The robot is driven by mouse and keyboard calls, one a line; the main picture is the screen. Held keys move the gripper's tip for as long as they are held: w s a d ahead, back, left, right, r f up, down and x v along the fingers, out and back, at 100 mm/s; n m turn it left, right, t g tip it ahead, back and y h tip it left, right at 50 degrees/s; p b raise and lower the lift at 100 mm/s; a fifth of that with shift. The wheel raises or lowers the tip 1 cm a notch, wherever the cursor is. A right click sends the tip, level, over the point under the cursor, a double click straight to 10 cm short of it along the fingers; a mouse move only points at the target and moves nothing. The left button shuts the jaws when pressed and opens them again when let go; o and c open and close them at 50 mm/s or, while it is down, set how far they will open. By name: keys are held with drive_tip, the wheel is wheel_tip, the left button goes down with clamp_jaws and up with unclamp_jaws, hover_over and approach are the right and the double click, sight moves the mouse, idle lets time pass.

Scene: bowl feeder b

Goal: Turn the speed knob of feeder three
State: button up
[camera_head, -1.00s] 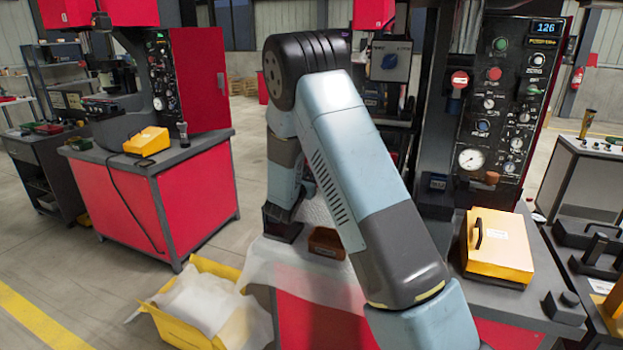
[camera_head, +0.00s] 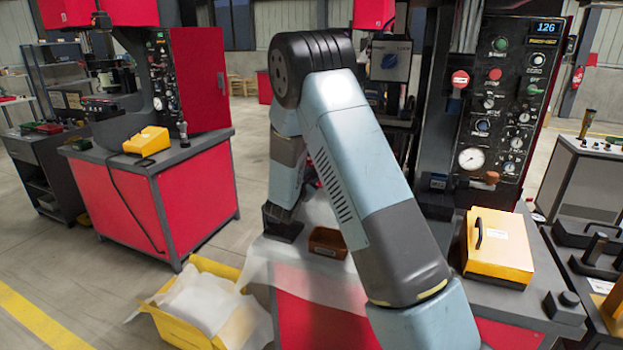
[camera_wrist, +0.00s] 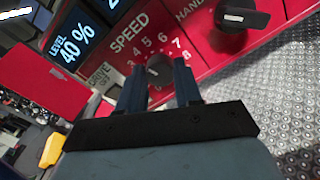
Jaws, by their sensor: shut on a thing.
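The speed knob (camera_wrist: 156,75) sits in the middle of a numbered dial under the word SPEED on a red panel (camera_wrist: 200,62) in the wrist view. My gripper (camera_wrist: 158,69) has its two dark fingers on either side of this knob and is shut on it. The fingers hide part of the knob and the lower dial, so its pointer setting is unclear. Numbers from 3 to 8 show around it. A display (camera_wrist: 72,45) on the panel's left reads LEVEL 40 %. In the head view, my arm hides the gripper and the knob.
A second black knob (camera_wrist: 240,18), labelled HAND in part, stands right of the dial. A studded metal surface (camera_wrist: 265,95) lies beside the panel. In the head view, a yellow case (camera_head: 497,245) rests on the bench and a yellow crate (camera_head: 180,325) stands on the floor.

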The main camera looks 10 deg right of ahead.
drive_tip(key=shift+s+d+f, duration=0.1)
drive_tip(key=shift+d+f, duration=0.05)
drive_tip(key=o, duration=1)
drive_tip(key=shift+o, duration=0.2)
drive_tip(key=v, duration=1.4)
